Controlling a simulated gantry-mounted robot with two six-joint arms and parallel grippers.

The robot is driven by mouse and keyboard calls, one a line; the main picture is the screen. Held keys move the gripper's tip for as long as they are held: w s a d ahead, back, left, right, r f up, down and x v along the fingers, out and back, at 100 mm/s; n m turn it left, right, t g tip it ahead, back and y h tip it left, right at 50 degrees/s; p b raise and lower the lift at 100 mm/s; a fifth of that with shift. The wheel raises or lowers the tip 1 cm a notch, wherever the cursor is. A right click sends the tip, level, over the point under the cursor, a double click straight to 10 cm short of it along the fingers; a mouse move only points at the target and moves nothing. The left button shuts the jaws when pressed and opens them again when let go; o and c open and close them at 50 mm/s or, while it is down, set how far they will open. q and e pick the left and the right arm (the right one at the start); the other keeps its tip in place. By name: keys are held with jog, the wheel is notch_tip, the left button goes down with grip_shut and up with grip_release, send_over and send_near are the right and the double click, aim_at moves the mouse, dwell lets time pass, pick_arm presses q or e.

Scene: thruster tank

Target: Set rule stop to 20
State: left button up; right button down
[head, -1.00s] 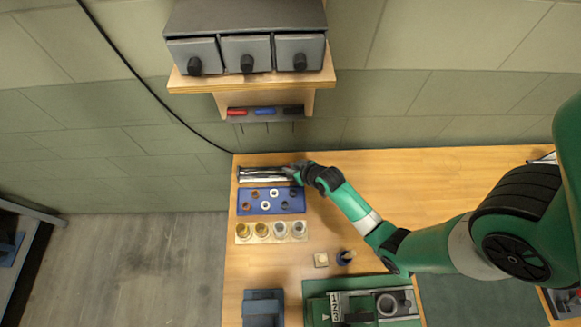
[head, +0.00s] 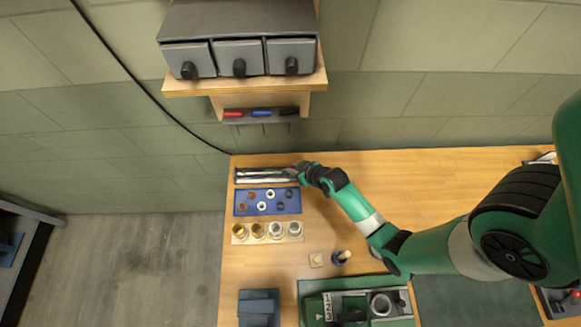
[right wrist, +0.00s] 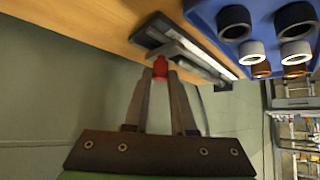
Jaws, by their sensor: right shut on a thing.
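The rule (head: 262,175), a long dark and silvery bar, lies along the back left edge of the wooden table in the head view. It also shows in the right wrist view (right wrist: 200,62), running away from the gripper. My right gripper (head: 298,171) is at the rule's right end. In the right wrist view its two fingers (right wrist: 159,75) are shut on a small red knob (right wrist: 160,68) beside the rule's near end, which looks like the stop's. The scale marks are too small to read, so the stop's setting cannot be told. My left gripper is not in view.
A blue tray (head: 240,209) of dark, white and brown rings lies just in front of the rule. Several cups (head: 276,229) stand in front of that. A shelf with three drawers (head: 238,58) hangs on the wall behind.

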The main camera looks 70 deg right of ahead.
jog(key=shift+s+d, duration=0.2)
jog(key=shift+s, duration=0.2)
jog(key=shift+w+a, duration=0.1)
jog(key=shift+w, duration=0.15)
jog(key=c, duration=0.7)
grip_release()
jog(key=shift+c, duration=0.2)
jog(key=shift+r, duration=0.1)
jog(key=shift+s+a+r, duration=0.1)
jog(key=shift+s+r, duration=0.15)
jog(key=p+v, duration=0.3)
jog(key=v, duration=0.7)
jog(key=shift+s+a+r, duration=0.2)
jog(key=shift+s+r, duration=0.05)
jog(key=shift+r, duration=0.05)
